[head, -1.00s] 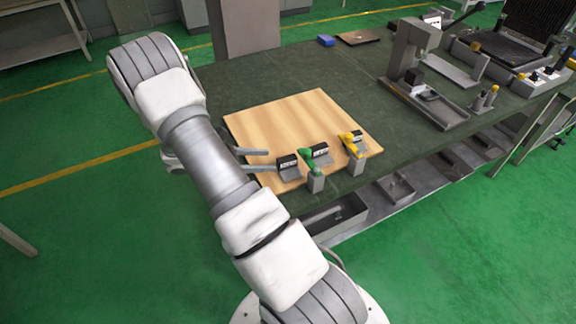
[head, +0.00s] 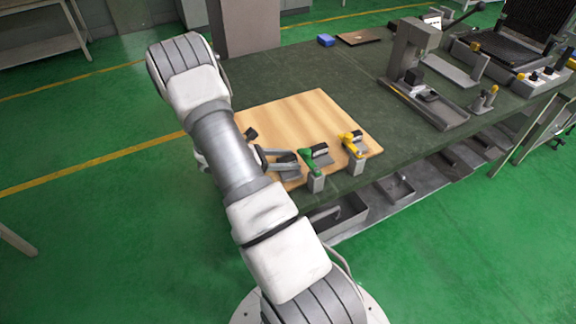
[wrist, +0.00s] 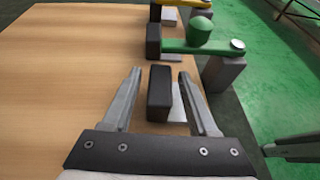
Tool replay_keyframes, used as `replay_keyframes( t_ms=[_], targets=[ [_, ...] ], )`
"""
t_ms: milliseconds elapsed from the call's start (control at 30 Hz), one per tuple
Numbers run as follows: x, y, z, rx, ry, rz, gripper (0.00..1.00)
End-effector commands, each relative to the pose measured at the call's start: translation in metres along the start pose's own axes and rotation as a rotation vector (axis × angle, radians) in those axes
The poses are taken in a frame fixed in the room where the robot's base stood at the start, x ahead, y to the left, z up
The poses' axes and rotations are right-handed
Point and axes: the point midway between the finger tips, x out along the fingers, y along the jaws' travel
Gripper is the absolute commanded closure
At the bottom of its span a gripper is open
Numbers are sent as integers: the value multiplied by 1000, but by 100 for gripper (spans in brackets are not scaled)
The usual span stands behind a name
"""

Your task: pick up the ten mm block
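Several small dark-and-grey blocks sit along the front edge of the wooden board (head: 300,112). The leftmost block (head: 285,167) is partly hidden by my gripper (head: 279,158) in the head view. In the wrist view, my gripper (wrist: 160,74) is open, with its fingers either side of this dark block (wrist: 159,92) and a visible gap on both sides. A grey part shows at the block's right. The labels are not readable now, so I cannot tell which block is the ten mm one.
A green-handled clamp (head: 311,162) and a yellow-handled clamp (head: 352,145) stand to the right, each beside a block. The clamps are close to the table's front edge. A grey press (head: 407,55) stands farther right.

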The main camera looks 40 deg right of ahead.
Motion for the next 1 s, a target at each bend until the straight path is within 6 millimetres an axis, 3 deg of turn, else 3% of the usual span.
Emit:
replay_keyframes(
  t_ms=[33, 300, 833, 1000],
  targets=[
    [0, 0, 0, 0, 0, 0, 52],
    [0, 0, 0, 0, 0, 0, 100],
    [-2, 0, 4, 1, -1, 2, 100],
    [-16, 1, 0, 0, 0, 3, 100]
  ],
)
